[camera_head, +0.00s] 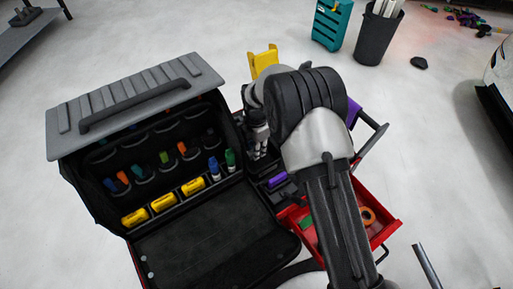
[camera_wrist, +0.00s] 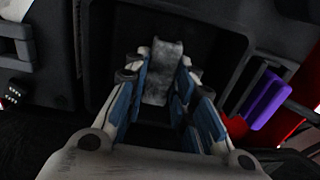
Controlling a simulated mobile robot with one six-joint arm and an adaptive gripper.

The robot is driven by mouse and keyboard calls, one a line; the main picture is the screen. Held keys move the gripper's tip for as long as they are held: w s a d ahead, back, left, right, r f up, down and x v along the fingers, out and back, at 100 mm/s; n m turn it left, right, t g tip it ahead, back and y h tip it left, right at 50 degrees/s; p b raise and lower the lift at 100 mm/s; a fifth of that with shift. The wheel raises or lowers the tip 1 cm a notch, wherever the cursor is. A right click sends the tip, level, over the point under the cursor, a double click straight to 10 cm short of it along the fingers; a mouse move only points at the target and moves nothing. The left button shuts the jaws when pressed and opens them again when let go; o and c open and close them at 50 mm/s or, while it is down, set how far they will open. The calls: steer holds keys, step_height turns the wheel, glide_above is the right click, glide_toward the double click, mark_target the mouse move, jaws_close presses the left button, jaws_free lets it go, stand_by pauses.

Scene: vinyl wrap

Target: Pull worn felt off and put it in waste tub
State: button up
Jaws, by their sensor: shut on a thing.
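My gripper (camera_head: 258,147) points down at the right side of the open tool bag, partly hidden behind my arm. In the wrist view my gripper (camera_wrist: 167,72) is shut on a grey, mottled strip (camera_wrist: 162,72), which looks like the worn felt. The strip stands between the fingertips, above or inside a dark square-sided recess (camera_wrist: 108,52); I cannot tell its depth or whether this is the waste tub. A purple block (camera_wrist: 266,100) on a dark holder sits to the right of the fingers. It seems to be the purple piece (camera_head: 277,180) in the head view.
The black tool bag (camera_head: 160,252) holds markers and yellow-handled tools. A red tray (camera_head: 382,233) with an orange ring (camera_head: 368,215) lies right of my arm. A black bin (camera_head: 374,42) with white rolls and a teal cabinet (camera_head: 331,25) stand behind, on open floor.

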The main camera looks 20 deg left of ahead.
steer(key=shift+f+b, duration=0.4)
steer(key=shift+f, duration=0.2)
steer(key=o, duration=0.8)
steer(key=shift+r, duration=0.1)
step_height(320, 180, up, 12)
stand_by(0.5)
